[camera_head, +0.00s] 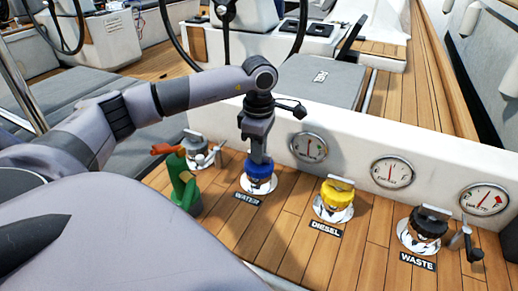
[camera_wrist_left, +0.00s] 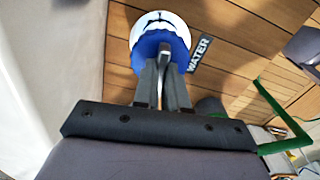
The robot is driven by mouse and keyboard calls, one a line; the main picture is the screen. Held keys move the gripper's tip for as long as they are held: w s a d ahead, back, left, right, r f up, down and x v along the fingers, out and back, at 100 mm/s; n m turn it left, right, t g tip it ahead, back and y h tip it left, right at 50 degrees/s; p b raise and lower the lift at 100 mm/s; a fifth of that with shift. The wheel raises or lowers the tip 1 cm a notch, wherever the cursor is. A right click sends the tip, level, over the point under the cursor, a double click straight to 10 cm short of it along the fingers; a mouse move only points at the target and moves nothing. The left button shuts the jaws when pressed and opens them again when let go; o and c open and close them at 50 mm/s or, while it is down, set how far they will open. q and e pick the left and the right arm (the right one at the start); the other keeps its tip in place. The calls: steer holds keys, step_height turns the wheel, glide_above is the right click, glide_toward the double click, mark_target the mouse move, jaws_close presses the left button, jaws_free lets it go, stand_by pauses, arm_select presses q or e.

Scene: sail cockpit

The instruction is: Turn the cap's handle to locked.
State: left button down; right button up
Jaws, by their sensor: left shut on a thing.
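The blue cap (camera_head: 255,184) sits on a white round deck plate beside the WATER label (camera_head: 248,199). It also shows in the left wrist view (camera_wrist_left: 146,46), partly covered by my fingers. My left gripper (camera_head: 259,158) reaches down onto the cap from above. In the wrist view its two fingers (camera_wrist_left: 165,66) are close together at the cap, shut on its handle. My right gripper is not in view.
A yellow cap (camera_head: 337,195) marked DIESEL and a black cap (camera_head: 428,224) marked WASTE stand to the right. A green object with an orange top (camera_head: 183,183) stands close on the left. A white wall with several gauges (camera_head: 392,172) runs behind the caps.

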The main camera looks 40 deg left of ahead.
arm_select(q)
steer(key=shift+m, duration=0.6)
steer(key=c, duration=1.2)
jaws_free()
steer(key=shift+o, duration=0.2)
steer(key=shift+r, duration=3.6)
steer(key=shift+s, duration=0.1)
